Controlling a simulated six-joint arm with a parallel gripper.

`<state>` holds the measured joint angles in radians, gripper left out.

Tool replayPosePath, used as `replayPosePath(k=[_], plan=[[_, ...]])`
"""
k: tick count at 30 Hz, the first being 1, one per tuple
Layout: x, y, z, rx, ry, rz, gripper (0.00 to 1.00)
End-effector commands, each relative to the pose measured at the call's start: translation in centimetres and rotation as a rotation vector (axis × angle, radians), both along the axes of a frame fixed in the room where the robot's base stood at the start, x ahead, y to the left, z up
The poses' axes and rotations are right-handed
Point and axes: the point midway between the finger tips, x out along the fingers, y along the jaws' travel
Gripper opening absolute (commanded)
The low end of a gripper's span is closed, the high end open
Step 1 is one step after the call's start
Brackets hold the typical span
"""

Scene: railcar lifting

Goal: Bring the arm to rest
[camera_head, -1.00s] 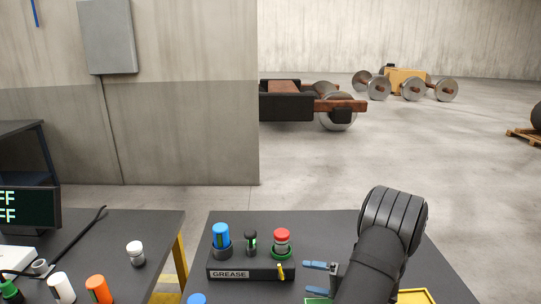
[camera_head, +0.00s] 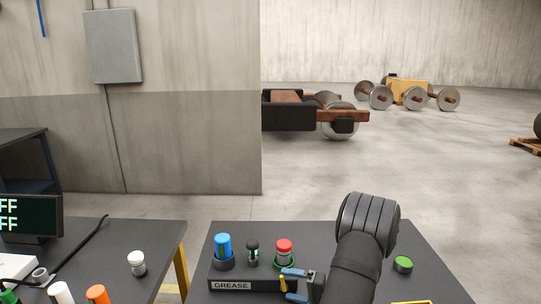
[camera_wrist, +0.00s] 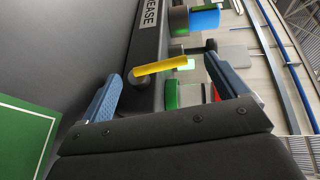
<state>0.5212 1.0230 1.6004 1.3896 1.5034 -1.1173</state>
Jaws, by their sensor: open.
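My gripper (camera_head: 291,285) is open in front of the right end of the black grease rack (camera_head: 231,286). In the wrist view, a yellow lever (camera_wrist: 160,66) on the rack's front lies between the open fingers, and I see no clear contact. The rack holds a blue-capped container (camera_head: 223,244), a small dark item with a green band (camera_head: 252,251) and a red-capped container (camera_head: 284,247) on a green ring. My dark forearm covers part of the table to the right of the rack.
A green-topped round item (camera_head: 403,264) stands on the grey table (camera_head: 420,285) to the right of my arm. Railcar parts (camera_head: 318,112) stand far back on the floor.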

Motion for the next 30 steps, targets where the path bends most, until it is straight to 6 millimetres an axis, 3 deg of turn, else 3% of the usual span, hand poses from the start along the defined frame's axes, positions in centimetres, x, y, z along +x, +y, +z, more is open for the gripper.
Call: replayPosePath(k=[5,28,30], plan=[[-0.7,-1.9,0.3,0.001,-0.001,-0.004,0.91],[-6.7,-15.9,2.5,0.001,0.000,-0.003,0.91],[-6.1,-14.3,2.3,0.003,0.002,0.005,0.91]])
